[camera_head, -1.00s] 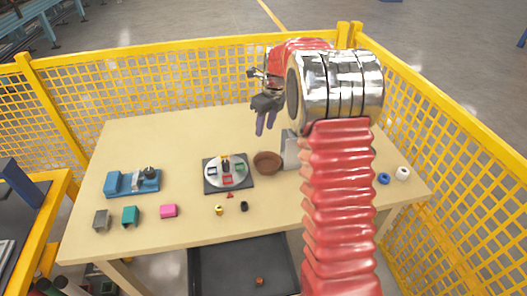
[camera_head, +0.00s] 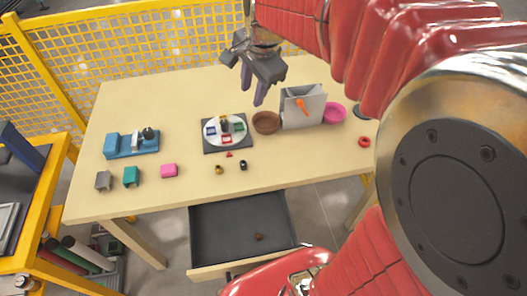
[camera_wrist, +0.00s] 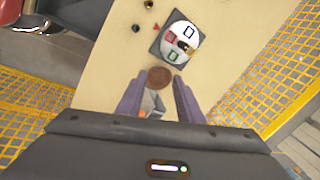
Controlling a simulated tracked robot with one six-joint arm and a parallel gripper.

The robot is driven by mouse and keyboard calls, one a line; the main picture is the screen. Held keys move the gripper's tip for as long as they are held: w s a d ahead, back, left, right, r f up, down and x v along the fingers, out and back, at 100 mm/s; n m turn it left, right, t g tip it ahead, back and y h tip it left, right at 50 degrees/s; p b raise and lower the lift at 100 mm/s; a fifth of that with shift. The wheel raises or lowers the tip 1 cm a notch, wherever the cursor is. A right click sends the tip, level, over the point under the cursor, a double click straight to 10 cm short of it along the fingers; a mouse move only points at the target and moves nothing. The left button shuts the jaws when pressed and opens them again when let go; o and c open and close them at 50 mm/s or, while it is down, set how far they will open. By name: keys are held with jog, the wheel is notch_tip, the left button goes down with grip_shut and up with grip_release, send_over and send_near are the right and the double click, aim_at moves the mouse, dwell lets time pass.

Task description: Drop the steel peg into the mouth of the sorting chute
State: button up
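The grey, open-topped box with an orange part on its front (camera_head: 302,107) stands at the back right of the table; I take it for the sorting chute. My gripper (camera_head: 254,93) is above the table, left of the box and above the brown bowl (camera_head: 266,122). In the wrist view the two purple fingers (camera_wrist: 159,80) are apart, with nothing visible held between them. I cannot pick out the steel peg surely; a small dark cylinder (camera_head: 243,165) and a brass-coloured piece (camera_head: 219,169) lie near the front edge.
A round white plate with coloured frames (camera_head: 238,138) sits on a dark square base. A blue fixture (camera_head: 112,145) and grey, teal and pink blocks are at left. A pink bowl (camera_head: 335,113) is right of the box. An open drawer (camera_head: 215,241) is below. Yellow fencing stands behind.

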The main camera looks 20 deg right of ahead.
jog(key=s+a+f+n+t, duration=0.1)
jog(key=s+a+n, duration=0.1)
jog(key=s+n, duration=0.5)
jog(key=s+a+n, duration=0.3)
jog(key=s+n, duration=0.5)
jog(key=s, duration=0.3)
jog(key=shift+s+f+t, duration=0.35)
jog(key=shift+t, duration=0.05)
jog(key=shift+c, duration=0.2)
